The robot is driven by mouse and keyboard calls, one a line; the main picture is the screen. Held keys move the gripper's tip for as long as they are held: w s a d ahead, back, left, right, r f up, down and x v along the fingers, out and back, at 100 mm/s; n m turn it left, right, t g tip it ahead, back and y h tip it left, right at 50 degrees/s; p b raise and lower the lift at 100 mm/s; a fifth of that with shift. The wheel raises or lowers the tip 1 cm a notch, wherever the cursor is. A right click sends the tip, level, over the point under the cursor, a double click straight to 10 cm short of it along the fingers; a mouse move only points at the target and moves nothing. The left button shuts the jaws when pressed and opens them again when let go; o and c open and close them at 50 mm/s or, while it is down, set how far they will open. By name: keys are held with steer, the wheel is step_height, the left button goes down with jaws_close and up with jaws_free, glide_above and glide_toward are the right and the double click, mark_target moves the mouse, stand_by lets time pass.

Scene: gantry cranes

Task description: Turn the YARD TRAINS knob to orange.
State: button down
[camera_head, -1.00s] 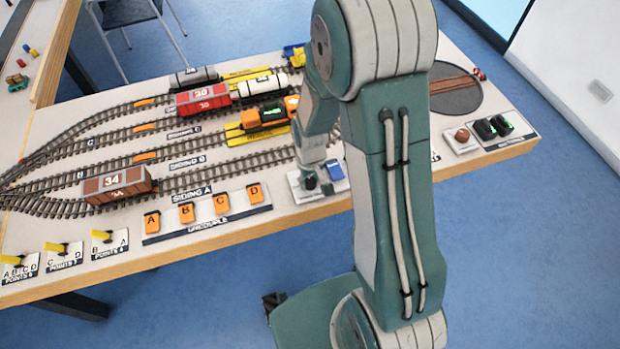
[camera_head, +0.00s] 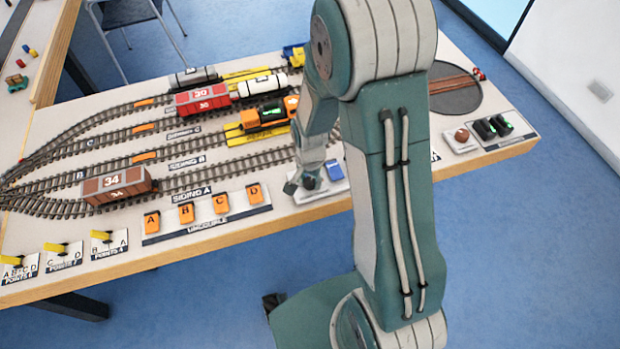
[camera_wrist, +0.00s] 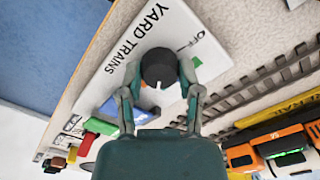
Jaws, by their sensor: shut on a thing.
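The YARD TRAINS knob (camera_wrist: 159,66) is black and round, with a white pointer mark at the bottom of its face in the wrist view. It stands on a white panel (camera_wrist: 143,35) lettered YARD TRAINS, with OFF marked to its upper right. My gripper (camera_wrist: 160,73) is shut on the knob, one finger on each side. In the head view, my gripper (camera_head: 309,183) is at the panel (camera_head: 335,187) near the table's front edge.
A blue piece (camera_wrist: 111,107) lies beside the left finger, with green and red pieces beyond. Track and an orange locomotive (camera_wrist: 270,147) are at the right in the wrist view. Orange uncouple switches (camera_head: 220,204) stand left of the panel; a reddish-brown button (camera_head: 462,135) is farther right.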

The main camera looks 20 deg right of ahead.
mark_target(309, 180)
steer(key=m, duration=0.4)
steer(key=shift+m, duration=0.3)
stand_by(0.3)
steer(key=shift+c, duration=1.3)
jaws_free()
steer(key=shift+a, duration=0.1)
steer(key=shift+r, duration=0.1)
step_height(309, 180, up, 12)
